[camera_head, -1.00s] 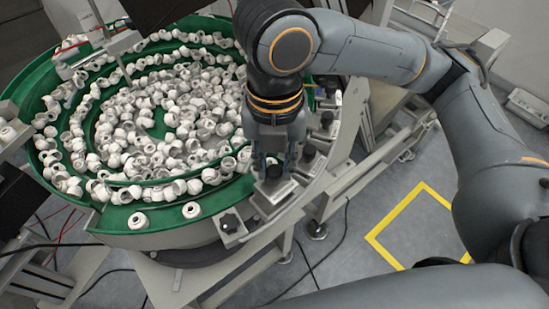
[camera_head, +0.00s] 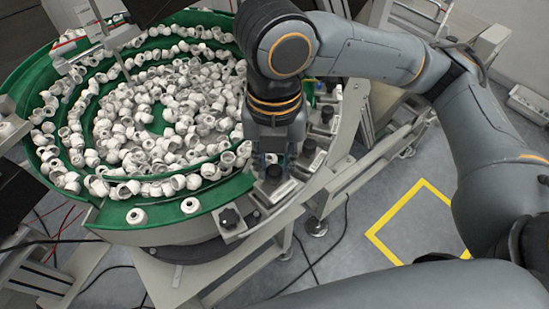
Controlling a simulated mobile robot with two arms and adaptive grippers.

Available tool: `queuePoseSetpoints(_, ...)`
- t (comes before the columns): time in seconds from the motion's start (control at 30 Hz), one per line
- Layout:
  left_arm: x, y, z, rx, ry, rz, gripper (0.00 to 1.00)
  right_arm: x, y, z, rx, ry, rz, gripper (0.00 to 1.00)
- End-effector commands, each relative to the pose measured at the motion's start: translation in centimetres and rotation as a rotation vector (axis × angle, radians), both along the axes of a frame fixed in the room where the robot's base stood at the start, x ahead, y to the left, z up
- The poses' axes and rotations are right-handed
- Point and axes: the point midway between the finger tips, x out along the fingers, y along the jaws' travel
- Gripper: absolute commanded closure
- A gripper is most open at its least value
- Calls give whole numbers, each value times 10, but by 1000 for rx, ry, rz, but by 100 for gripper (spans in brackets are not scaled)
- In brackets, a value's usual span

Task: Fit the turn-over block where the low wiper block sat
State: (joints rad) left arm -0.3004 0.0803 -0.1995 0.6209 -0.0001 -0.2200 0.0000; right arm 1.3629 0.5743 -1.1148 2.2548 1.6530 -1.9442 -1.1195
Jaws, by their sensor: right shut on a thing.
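My right gripper (camera_head: 273,163) points down at the right rim of the green feeder bowl. It is shut on the black knob of a small grey block (camera_head: 282,190) on the grey rail. The fingers hide part of the block, and I cannot tell whether it sits fully down on the rail or which of the task's blocks it is. Similar blocks with black knobs stand along the rail: one just behind (camera_head: 309,152), one further back (camera_head: 327,122), and one at the front end (camera_head: 230,222). My left gripper is not in view.
The green bowl (camera_head: 170,236) is full of white caps on spiral tracks. The grey rail (camera_head: 318,184) curves along its right side. A yellow square (camera_head: 372,238) marks clear floor on the right. Dark cables lie on the floor.

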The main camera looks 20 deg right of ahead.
Motion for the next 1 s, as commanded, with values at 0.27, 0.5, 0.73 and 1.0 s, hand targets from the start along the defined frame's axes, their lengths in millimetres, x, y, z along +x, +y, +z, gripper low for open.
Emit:
queuePoseSetpoints(0.27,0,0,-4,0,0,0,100,0,0,-8,1,-1,0,100)
queuePoseSetpoints(0.5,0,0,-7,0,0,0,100,0,0,-14,1,-1,0,100)
queuePoseSetpoints(0.73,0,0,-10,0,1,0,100,0,0,-19,0,0,0,100)
queuePoseSetpoints(1.0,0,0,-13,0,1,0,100,0,0,-26,1,-1,0,100)
